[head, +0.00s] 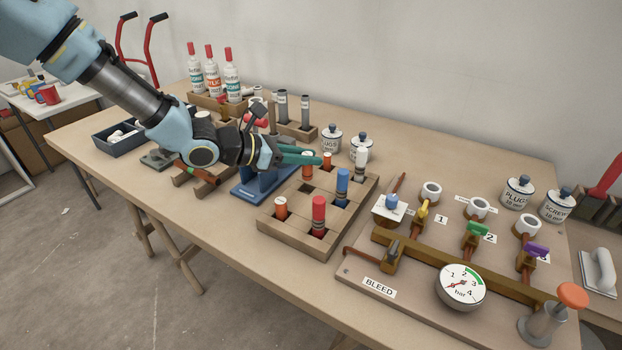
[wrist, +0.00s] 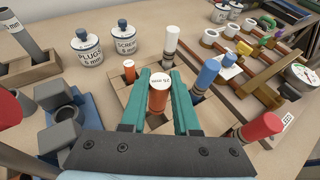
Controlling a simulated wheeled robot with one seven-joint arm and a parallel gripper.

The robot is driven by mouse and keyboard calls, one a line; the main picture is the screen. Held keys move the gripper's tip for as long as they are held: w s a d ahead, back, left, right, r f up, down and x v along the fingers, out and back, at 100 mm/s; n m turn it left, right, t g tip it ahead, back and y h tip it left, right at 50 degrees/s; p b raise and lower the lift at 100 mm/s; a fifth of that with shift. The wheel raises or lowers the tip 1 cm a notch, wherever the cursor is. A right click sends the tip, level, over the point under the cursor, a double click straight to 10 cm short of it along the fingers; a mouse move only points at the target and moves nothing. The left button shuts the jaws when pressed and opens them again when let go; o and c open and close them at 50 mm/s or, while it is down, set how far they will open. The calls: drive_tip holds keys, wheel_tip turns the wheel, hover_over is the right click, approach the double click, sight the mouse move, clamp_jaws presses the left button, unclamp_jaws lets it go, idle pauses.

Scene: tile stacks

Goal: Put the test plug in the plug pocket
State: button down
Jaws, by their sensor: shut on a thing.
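My gripper (head: 312,157) has teal fingers and is over the far left part of a wooden compartment tray (head: 290,243). In the wrist view, the fingers (wrist: 160,75) are shut on an orange cylindrical plug (wrist: 158,100) with a white, lettered top. The plug also shows at the fingertips in the head view (head: 307,170). It stands roughly upright; whether its lower end is in a compartment or just above it is hidden. The lettering is too small to read surely. I cannot tell which compartment is the plug pocket.
The tray also holds a blue cylinder (head: 342,182), a red one (head: 318,215), a white-topped one (head: 361,160) and smaller orange ones (head: 281,207). A blue stand (head: 252,190) is close on the left. Lidded jars (head: 331,138) stand behind. A valve board (head: 415,290) lies right.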

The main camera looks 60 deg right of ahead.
sight(305, 178)
drive_tip(key=shift+f+p, duration=0.5)
drive_tip(key=shift+f, duration=2.25)
drive_tip(key=shift+f, duration=0.2)
drive_tip(key=c, duration=0.6)
unclamp_jaws()
drive_tip(key=shift+r, duration=0.1)
drive_tip(key=shift+c, duration=0.2)
drive_tip(key=shift+r, duration=0.1)
drive_tip(key=shift+w+a, duration=0.15)
drive_tip(key=shift+w, duration=0.05)
drive_tip(key=b+v, duration=0.2)
drive_tip(key=v, duration=0.9)
drive_tip(key=shift+a, duration=0.25)
drive_tip(key=shift+w+a+r, duration=0.1)
drive_tip(key=shift+w, duration=0.05)
